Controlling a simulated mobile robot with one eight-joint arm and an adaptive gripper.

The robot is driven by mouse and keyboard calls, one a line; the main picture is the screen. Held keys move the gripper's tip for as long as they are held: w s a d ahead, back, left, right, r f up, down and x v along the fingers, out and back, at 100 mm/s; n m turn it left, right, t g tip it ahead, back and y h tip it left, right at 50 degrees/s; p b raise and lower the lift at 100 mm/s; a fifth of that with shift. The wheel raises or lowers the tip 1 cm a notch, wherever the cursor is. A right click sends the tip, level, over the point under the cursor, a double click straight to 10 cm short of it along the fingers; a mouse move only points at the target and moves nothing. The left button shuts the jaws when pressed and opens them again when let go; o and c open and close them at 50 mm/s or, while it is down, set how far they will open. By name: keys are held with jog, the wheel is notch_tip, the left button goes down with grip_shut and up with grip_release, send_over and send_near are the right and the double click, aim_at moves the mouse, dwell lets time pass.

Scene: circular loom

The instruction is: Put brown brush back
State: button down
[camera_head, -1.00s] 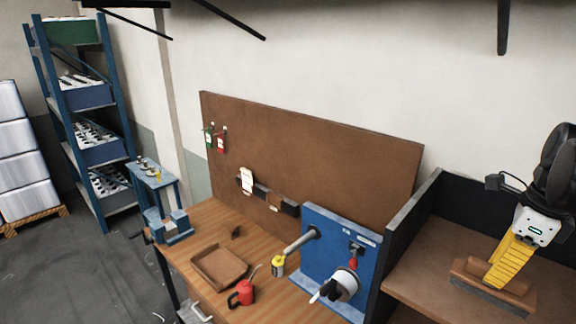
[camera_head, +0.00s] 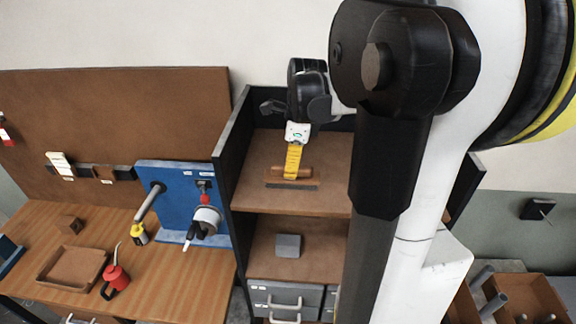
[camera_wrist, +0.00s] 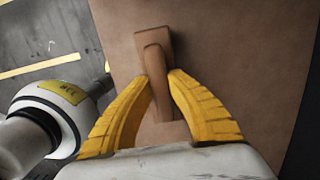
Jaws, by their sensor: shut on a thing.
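The brown brush (camera_head: 292,176) has a wooden back and handle with a dark bristle strip along its lower edge. It is at the top shelf board (camera_head: 318,200) of the dark-sided shelf unit; I cannot tell whether it rests on the board or is just above it. My gripper (camera_head: 292,172) has yellow fingers and is shut on the brush from above. In the wrist view the two yellow fingers (camera_wrist: 163,85) close on both sides of the brush's raised grip (camera_wrist: 155,75). The bristles are hidden there.
A lower shelf holds a grey block (camera_head: 288,245) above grey drawers (camera_head: 285,298). The shelf's dark side wall (camera_head: 228,140) stands left of the brush. On the workbench are a blue panel (camera_head: 170,190), a brown tray (camera_head: 70,290) and a red oil can (camera_head: 115,280). The board around the brush is clear.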

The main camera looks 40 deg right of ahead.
jog(key=shift+f, duration=0.2)
jog(key=c, duration=1.4)
grip_release()
jog(key=shift+r, duration=0.15)
notch_tip(320, 180, up, 12)
jog(key=s+d+b, duration=0.1)
jog(key=s+a+f+n+t, duration=0.2)
jog(key=a+f+n, duration=0.1)
jog(key=a+n, duration=0.6)
jog(key=s+a+f+n+t+h, duration=0.1)
jog(key=a+f+n+t, duration=0.15)
jog(key=a+n, duration=0.7)
jog(key=s+a+f+n+t, duration=0.2)
jog(key=a+f+n, duration=0.2)
jog(key=a+n, duration=0.5)
notch_tip(320, 180, down, 38)
jog(key=d+b, duration=0.1)
jog(key=b, duration=3.7)
jog(key=shift+w, duration=0.25)
